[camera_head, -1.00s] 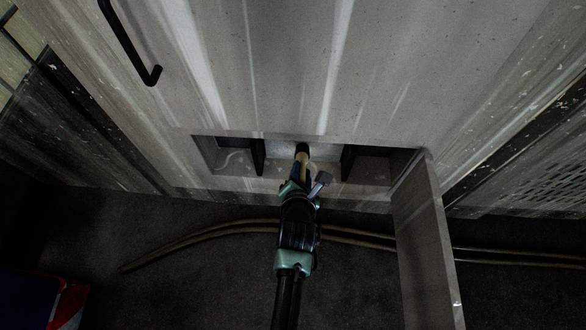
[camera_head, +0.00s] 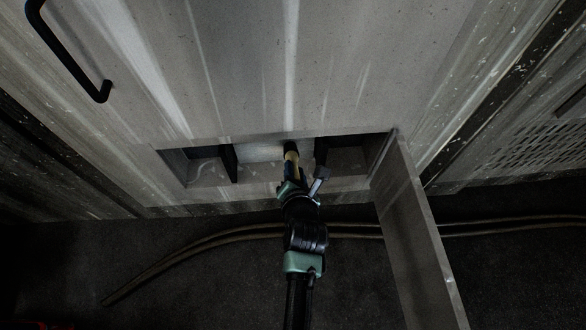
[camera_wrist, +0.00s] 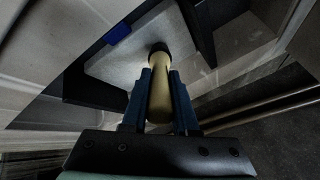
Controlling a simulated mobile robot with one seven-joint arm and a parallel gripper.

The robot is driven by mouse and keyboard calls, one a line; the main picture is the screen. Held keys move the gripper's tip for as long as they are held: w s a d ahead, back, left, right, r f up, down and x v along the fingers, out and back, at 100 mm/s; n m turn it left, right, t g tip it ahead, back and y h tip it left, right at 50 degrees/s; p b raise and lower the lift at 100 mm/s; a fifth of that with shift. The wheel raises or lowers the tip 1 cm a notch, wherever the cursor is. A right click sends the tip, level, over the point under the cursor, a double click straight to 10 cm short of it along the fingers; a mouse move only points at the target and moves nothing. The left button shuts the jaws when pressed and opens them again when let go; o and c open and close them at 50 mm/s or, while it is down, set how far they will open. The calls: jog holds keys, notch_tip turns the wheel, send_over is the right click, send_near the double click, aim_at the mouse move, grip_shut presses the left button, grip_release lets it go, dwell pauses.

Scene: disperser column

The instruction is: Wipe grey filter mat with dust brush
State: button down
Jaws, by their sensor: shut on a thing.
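The dust brush has a tan handle (camera_head: 292,161) and a dark head (camera_head: 290,146). My gripper (camera_head: 292,178) is shut on the handle and points the head into the low opening of the cabinet. The grey filter mat (camera_head: 260,151) is a pale panel in the middle bay of that opening. In the wrist view my gripper's blue fingers (camera_wrist: 160,80) flank the tan handle (camera_wrist: 160,100). The dark head lies over the right part of the mat (camera_wrist: 120,62). I cannot tell whether the bristles touch it. A blue tab (camera_wrist: 117,33) is at the mat's edge.
Dark dividers (camera_head: 230,162) (camera_head: 320,152) bound the middle bay. An open flap (camera_head: 412,215) stands out at the opening's right. A black handle (camera_head: 70,55) is on the panel above. Hoses (camera_head: 190,245) lie on the dark floor below.

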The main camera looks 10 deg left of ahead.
jog(key=shift+s+d+p, duration=0.15)
jog(key=shift+s+d, duration=0.1)
jog(key=shift+s, duration=0.7)
jog(key=shift+s+d+p, duration=0.1)
jog(key=shift+s+d, duration=0.2)
jog(key=shift+s, duration=0.65)
jog(key=shift+s+d+p, duration=0.15)
jog(key=shift+s+d, duration=0.1)
jog(key=shift+s, duration=0.7)
jog(key=shift+s+d, duration=0.2)
jog(key=shift+s, duration=0.55)
jog(key=shift+s+d, duration=0.2)
jog(key=shift+s, duration=0.5)
